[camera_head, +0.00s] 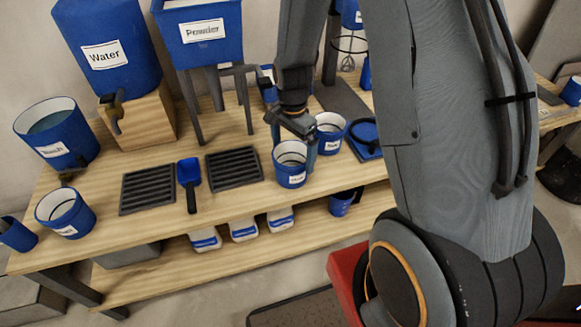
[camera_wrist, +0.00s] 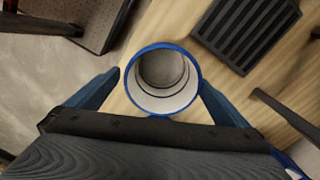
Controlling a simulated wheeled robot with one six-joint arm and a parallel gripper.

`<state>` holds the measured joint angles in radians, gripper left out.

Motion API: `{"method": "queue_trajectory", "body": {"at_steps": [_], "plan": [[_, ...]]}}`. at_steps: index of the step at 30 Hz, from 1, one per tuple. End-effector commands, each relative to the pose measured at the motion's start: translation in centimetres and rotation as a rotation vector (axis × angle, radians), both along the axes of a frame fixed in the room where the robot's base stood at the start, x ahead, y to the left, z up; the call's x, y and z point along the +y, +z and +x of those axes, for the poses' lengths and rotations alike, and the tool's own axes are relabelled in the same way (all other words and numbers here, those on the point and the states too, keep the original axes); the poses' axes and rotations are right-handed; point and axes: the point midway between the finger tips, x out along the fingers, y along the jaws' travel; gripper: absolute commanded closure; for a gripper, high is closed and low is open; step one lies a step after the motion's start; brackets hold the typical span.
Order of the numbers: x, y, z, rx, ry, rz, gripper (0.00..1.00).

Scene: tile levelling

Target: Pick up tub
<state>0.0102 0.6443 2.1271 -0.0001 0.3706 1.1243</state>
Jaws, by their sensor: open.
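A small blue tub (camera_head: 290,176) with a white inside and a white label stands upright near the front edge of the wooden bench, right of the black grates. The label is too small to read. In the wrist view the tub (camera_wrist: 162,101) shows from above and looks empty. My gripper (camera_head: 293,150) is lowered over it, its jaws open. In the wrist view the blue fingers of my gripper (camera_wrist: 160,82) stand on either side of the tub, the right one very near its wall. I cannot tell whether they touch it.
A similar tub (camera_head: 331,134) stands close behind on the right. A black grate (camera_head: 234,168) and a blue scoop (camera_head: 188,173) lie to the left. A Powder hopper (camera_head: 200,50) and a Water container (camera_head: 106,50) stand behind. Another tub (camera_head: 66,213) is at far left.

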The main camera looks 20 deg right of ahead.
Motion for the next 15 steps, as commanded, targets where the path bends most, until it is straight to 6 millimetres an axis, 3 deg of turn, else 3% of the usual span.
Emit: {"method": "queue_trajectory", "body": {"at_steps": [15], "plan": [[0.2, -5.3, 0.4, 0.001, 0.004, 0.000, 0.00]]}}
